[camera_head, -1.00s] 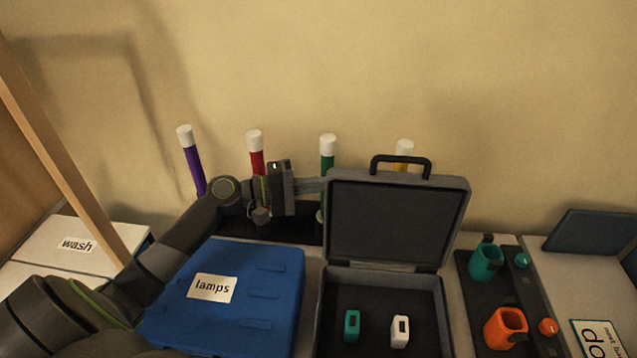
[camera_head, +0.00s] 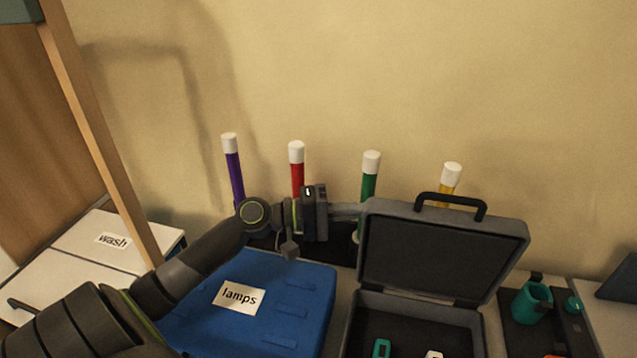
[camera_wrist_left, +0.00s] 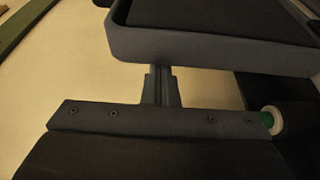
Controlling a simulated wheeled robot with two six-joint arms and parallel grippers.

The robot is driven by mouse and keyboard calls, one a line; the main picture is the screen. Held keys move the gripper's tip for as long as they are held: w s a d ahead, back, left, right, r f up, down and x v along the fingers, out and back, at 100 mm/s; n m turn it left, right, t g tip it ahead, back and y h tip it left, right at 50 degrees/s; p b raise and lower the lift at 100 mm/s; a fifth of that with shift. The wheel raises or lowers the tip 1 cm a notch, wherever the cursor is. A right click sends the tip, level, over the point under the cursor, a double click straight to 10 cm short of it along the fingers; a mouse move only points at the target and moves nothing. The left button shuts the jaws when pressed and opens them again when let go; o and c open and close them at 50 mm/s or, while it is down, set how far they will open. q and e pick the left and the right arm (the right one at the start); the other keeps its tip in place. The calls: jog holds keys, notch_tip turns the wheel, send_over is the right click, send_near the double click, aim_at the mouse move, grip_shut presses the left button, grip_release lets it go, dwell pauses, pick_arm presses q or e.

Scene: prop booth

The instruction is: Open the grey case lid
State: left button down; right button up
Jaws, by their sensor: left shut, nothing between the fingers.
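The grey case (camera_head: 352,325) stands on the table with its lid (camera_head: 440,250) raised upright, dark lining facing me and a black handle (camera_head: 450,203) on the top edge. My left gripper (camera_head: 348,211) is shut and empty at the lid's upper left edge. Its fingertips reach to or behind that edge; the head view does not show whether they touch. In the left wrist view the shut fingers (camera_wrist_left: 161,88) point at the lid's grey rim (camera_wrist_left: 210,52). My right gripper is not in view.
A blue box labelled lamps (camera_head: 290,310) stands left of the case. Purple (camera_head: 234,175), red (camera_head: 297,175), green (camera_head: 369,180) and yellow (camera_head: 449,180) white-capped tubes stand behind. A teal cup (camera_head: 531,303) is at right. Small teal (camera_head: 381,348) and white (camera_head: 433,354) items lie in the case.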

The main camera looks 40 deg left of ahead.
pick_arm(q)
jog(key=shift+s+a, duration=0.1)
jog(key=p+v, duration=0.8)
jog(key=v, duration=0.9)
jog(key=shift+p, duration=0.3)
dwell(0.3)
